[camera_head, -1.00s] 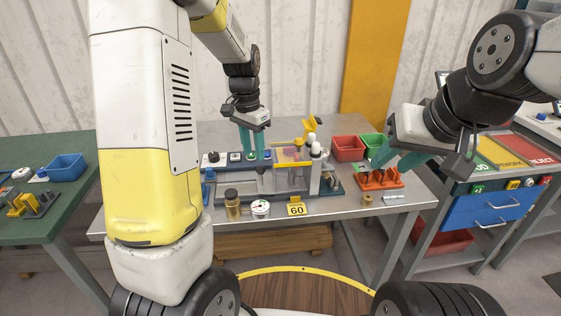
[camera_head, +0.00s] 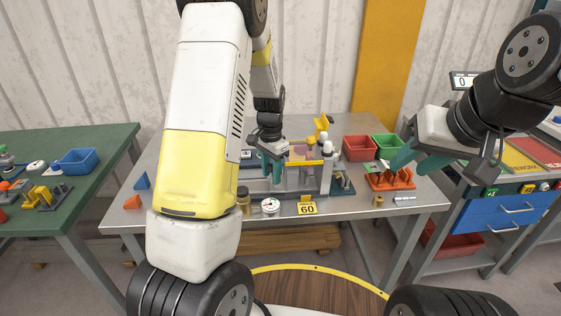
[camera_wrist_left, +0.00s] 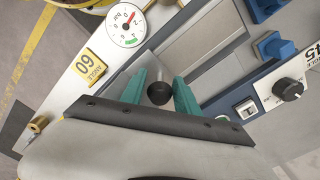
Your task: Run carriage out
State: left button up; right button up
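The panel bender (camera_head: 300,178) stands on the grey bench, partly hidden behind my left arm. My left gripper (camera_head: 272,172) points down at its left part. In the left wrist view, the teal fingers of this gripper (camera_wrist_left: 160,82) stand apart, with a dark round knob (camera_wrist_left: 160,93) between them. I cannot tell whether they touch it. I cannot clearly make out which part is the carriage. My right gripper (camera_head: 400,160) hangs empty near the orange rack (camera_head: 390,181), its fingers apparently apart.
A pressure gauge (camera_head: 270,206) and a yellow 60 plate (camera_head: 307,208) sit at the bender's front. A red bin (camera_head: 359,148) and a green bin (camera_head: 388,147) stand right of it. A control panel with a black dial (camera_wrist_left: 288,90) is close to my left gripper.

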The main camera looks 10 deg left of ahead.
pick_arm(q)
jog(key=shift+c, duration=0.5)
grip_shut()
dwell(0.8)
